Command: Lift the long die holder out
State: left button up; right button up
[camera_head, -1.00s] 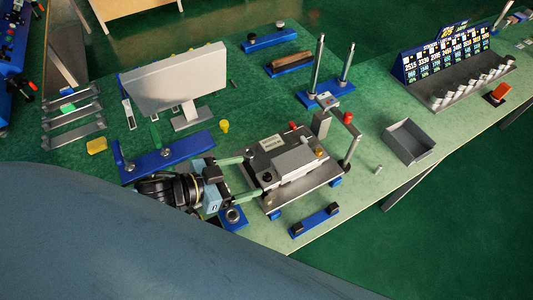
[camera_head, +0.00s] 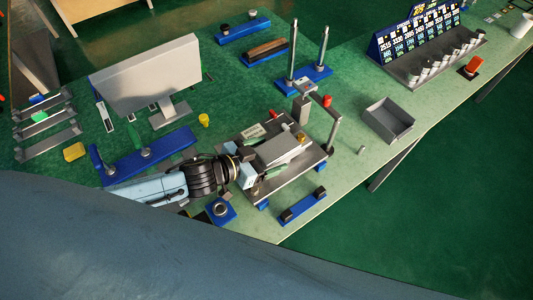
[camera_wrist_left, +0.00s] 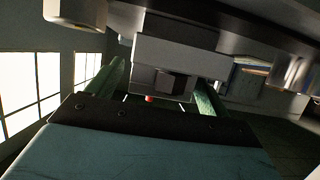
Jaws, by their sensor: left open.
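A long light-grey block (camera_head: 282,149), which looks like the long die holder, lies on the press plate (camera_head: 282,187). My left gripper (camera_head: 266,158) is at the block's left end, its green fingers open. In the left wrist view the block (camera_wrist_left: 180,55) shows straight ahead, with a dark end face, between the two fingers of the left gripper (camera_wrist_left: 160,78). I cannot tell whether either finger touches it. The wrist hides part of the press's left side. My right gripper is not in view.
Blue stands surround the press: one with two tall rods (camera_head: 304,77) behind, a low one (camera_head: 302,207) in front. A grey open bin (camera_head: 388,121) is at the right.

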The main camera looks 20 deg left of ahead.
pick_arm(q)
jog(key=c, duration=1.6)
jog(key=shift+r, duration=0.15)
jog(key=shift+r+p, duration=3)
jog(key=shift+p, duration=0.2)
